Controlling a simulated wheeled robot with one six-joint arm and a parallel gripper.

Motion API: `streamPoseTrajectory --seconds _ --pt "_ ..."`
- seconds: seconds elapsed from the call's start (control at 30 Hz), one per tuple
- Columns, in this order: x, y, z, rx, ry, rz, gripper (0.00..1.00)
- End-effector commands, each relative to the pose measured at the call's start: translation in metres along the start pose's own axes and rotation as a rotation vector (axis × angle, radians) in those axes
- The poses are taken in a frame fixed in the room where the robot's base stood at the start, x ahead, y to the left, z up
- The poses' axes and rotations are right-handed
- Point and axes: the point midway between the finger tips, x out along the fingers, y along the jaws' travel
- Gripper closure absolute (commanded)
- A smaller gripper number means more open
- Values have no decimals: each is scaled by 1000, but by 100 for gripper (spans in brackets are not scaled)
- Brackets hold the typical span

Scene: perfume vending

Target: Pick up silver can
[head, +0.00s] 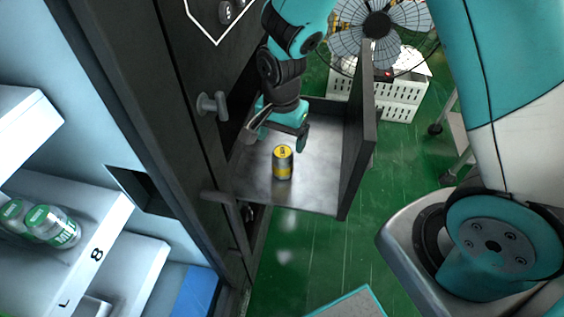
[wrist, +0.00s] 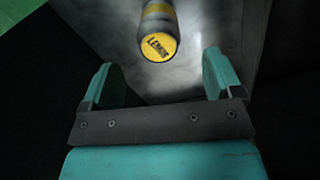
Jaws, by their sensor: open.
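A can (head: 283,165) with a yellow top and a yellow and silver-grey body stands upright on the metal floor of an open drawer-like compartment (head: 255,182). In the wrist view the can (wrist: 160,30) shows its yellow lid with dark lettering, beyond the fingertips and roughly centred between them. My gripper (head: 277,134) is open and empty, just behind and above the can in the head view. The teal fingers (wrist: 160,72) are apart in the wrist view and do not touch the can.
Dark compartment walls (head: 358,140) stand close on the right, and the dark cabinet front with a handle (head: 211,104) on the left. Green cans (head: 50,226) lie on a white shelf at left. A white crate (head: 402,97) and a fan (head: 377,25) stand behind.

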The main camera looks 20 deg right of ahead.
Motion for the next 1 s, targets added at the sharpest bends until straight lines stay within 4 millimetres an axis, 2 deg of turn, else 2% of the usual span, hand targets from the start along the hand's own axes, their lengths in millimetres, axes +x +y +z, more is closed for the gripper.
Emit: streamPoseTrajectory --seconds 0.1,0.33,0.6,0.87,0.93,1.0 --pt "17 0 0 -1 -1 1 14" --pt "34 1 -1 -1 -2 2 14" --pt "71 2 -2 -2 -1 1 14" --pt "75 2 -2 -2 0 -2 14" --pt "75 2 -2 -2 0 -2 26" --pt "75 2 -2 -2 0 -2 42"
